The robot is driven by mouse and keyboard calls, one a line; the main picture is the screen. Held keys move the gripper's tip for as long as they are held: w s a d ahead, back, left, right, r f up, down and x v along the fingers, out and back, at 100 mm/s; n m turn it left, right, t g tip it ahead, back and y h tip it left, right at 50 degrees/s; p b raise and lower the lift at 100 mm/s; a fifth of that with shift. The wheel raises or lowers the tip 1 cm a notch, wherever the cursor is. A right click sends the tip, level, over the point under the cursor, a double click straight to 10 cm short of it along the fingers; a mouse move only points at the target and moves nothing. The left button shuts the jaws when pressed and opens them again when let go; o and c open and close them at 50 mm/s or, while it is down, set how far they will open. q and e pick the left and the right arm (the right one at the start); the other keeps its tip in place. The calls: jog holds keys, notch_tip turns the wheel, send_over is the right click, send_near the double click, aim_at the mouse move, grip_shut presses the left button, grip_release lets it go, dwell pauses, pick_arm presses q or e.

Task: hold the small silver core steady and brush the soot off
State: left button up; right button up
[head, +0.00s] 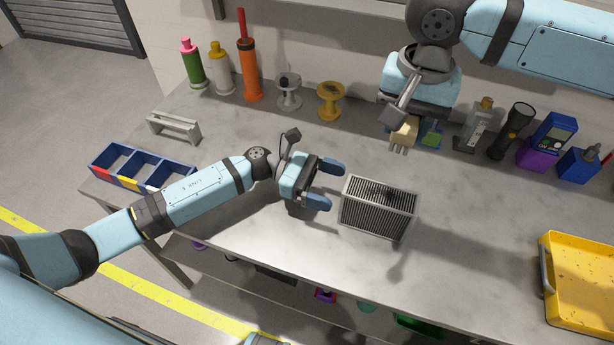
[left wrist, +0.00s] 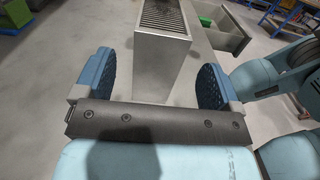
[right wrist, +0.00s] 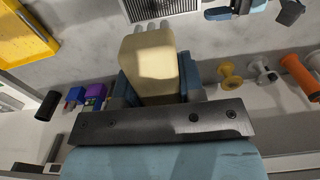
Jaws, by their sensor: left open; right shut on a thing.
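The silver core (head: 378,222), a finned block with a dark soot patch on its top near the back edge, stands on the grey bench. My left gripper (head: 331,184) is open just left of the core, its fingers pointing at it. In the left wrist view the core's plain end face (left wrist: 163,68) shows between the spread fingers, apart from both. My right gripper (head: 404,122) is shut on a cream brush (right wrist: 152,68) with pale bristle tufts. It holds the brush above the bench, behind the core and apart from it. The core's finned edge (right wrist: 160,8) also shows in the right wrist view.
A yellow tray (head: 552,285) is at the right. A blue divided bin (head: 118,178) and a grey stand (head: 174,128) are at the left. Bottles, spools (head: 331,100), a torch (head: 512,130) and other items line the back. The bench in front of the core is clear.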

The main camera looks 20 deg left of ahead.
aim_at(351, 192)
pick_arm(q)
jog(key=shift+d, duration=2.55)
jog(key=c, duration=1.2)
